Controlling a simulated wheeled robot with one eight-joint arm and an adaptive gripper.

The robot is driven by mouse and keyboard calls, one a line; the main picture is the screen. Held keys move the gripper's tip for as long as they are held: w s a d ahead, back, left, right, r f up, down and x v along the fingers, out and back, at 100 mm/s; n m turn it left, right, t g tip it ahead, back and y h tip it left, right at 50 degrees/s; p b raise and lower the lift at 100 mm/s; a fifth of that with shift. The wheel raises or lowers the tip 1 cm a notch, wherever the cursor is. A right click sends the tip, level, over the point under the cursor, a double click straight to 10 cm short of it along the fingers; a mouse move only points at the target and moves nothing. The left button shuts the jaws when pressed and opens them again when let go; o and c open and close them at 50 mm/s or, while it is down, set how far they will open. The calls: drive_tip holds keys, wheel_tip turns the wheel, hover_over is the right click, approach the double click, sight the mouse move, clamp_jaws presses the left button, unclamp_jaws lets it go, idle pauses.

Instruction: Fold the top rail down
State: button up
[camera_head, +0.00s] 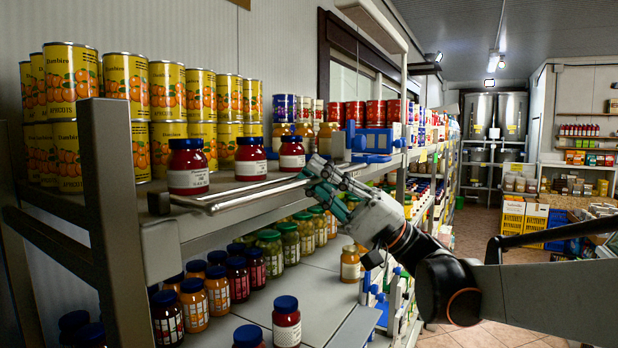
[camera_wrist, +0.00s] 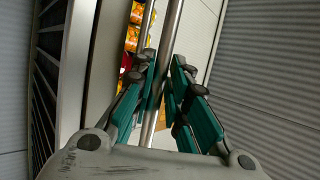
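The top rail (camera_head: 245,196) is a bright metal double bar along the front of the upper shelf (camera_head: 220,183). It stands out from the shelf at about shelf height, close to level. My gripper (camera_head: 314,180) is at the far, right part of the rail in the head view. In the wrist view the rail (camera_wrist: 168,40) runs lengthwise between the two teal fingers of my gripper (camera_wrist: 164,66). The fingers look apart, with the fingertips very close on either side of the bar. I cannot tell whether they touch it.
Three red jars with blue lids (camera_head: 250,158) stand just behind the rail. Yellow apricot cans (camera_head: 128,85) are stacked further back. More jars (camera_head: 218,290) fill the shelf below. A grey shelf post (camera_head: 112,200) stands at the left. The aisle floor (camera_head: 478,232) is open at the right.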

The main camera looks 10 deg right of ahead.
idle(0.3)
drive_tip(key=v, duration=1.2)
